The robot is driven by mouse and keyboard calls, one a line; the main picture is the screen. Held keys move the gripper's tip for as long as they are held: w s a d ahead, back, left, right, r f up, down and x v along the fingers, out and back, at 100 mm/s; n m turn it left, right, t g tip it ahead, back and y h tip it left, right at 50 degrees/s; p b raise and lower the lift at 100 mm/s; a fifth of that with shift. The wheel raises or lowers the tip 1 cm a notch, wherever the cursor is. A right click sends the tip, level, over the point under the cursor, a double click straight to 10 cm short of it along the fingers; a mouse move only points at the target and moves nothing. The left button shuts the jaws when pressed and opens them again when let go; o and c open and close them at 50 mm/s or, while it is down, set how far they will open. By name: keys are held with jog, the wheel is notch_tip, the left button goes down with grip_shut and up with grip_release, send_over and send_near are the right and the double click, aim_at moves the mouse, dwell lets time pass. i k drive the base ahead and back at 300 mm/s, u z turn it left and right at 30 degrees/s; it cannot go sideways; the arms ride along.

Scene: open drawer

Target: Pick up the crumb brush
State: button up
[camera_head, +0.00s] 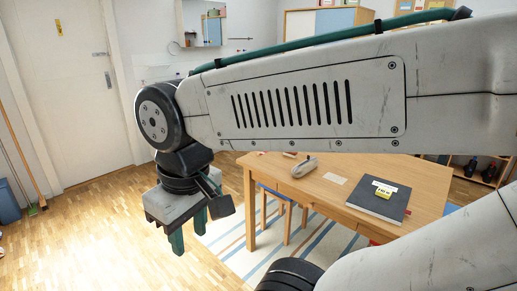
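My gripper (189,239) hangs in front of the table's left end, pointing down. Its two green fingers stand apart with nothing visible between them. I cannot clearly make out a crumb brush. On the wooden table (415,173) lies a grey, rounded, pouch-like object (304,167). A small brownish item (290,154) lies behind it, too small to identify. My arm covers the back of the table and may hide things there.
A dark flat folder (393,208) with a yellow item (383,193) on it lies at the table's right. A pale card (335,180) lies mid-table. Long-handled tools (22,150) lean at the left wall beside a blue bin (8,203). The floor at lower left is clear.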

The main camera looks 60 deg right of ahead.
aim_at(293, 154)
jog(key=z, duration=0.2)
jog(key=i, duration=1.35)
jog(key=z, duration=1.4)
jog(key=i, duration=0.85)
jog(key=z, duration=1.05)
jog(key=i, duration=0.2)
jog(key=z, duration=0.15)
